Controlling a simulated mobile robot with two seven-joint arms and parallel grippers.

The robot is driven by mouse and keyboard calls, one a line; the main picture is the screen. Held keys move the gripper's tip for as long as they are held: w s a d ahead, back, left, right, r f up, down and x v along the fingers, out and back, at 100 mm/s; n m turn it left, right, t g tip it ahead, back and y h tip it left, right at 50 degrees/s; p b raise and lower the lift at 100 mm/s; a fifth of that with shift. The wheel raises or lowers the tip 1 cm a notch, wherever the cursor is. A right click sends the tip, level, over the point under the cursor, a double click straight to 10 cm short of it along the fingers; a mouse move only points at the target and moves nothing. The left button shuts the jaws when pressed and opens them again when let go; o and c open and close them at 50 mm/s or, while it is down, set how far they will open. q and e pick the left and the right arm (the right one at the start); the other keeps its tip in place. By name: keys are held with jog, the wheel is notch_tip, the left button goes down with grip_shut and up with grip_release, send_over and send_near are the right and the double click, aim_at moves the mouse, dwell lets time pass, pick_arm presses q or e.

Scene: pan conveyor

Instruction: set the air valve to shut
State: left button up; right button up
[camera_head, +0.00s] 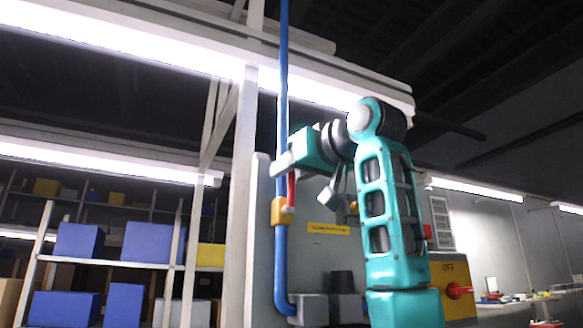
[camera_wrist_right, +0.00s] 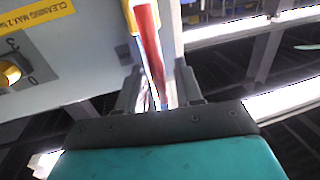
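The air valve has a yellow body (camera_head: 280,212) on a blue vertical pipe (camera_head: 282,90), with a red lever (camera_head: 291,190) pointing up along the pipe. My right gripper (camera_head: 284,166) is at the upper end of the lever, and its fingers partly hide it. In the right wrist view the red lever (camera_wrist_right: 149,40) runs down from the yellow body (camera_wrist_right: 133,12) into the gap between the fingers of my right gripper (camera_wrist_right: 160,88). The fingers stand apart with the lever between them, and the grip looks open. My left gripper is not in view.
A grey panel (camera_head: 320,255) with a yellow label (camera_head: 328,228) stands behind the pipe. A yellow switch box with a red knob (camera_head: 459,291) is at the right. A white post (camera_head: 241,170) stands left of the pipe. Shelves with blue boxes (camera_head: 155,242) are farther left.

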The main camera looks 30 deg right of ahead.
jog(key=shift+c, duration=0.2)
grip_shut()
dwell(0.3)
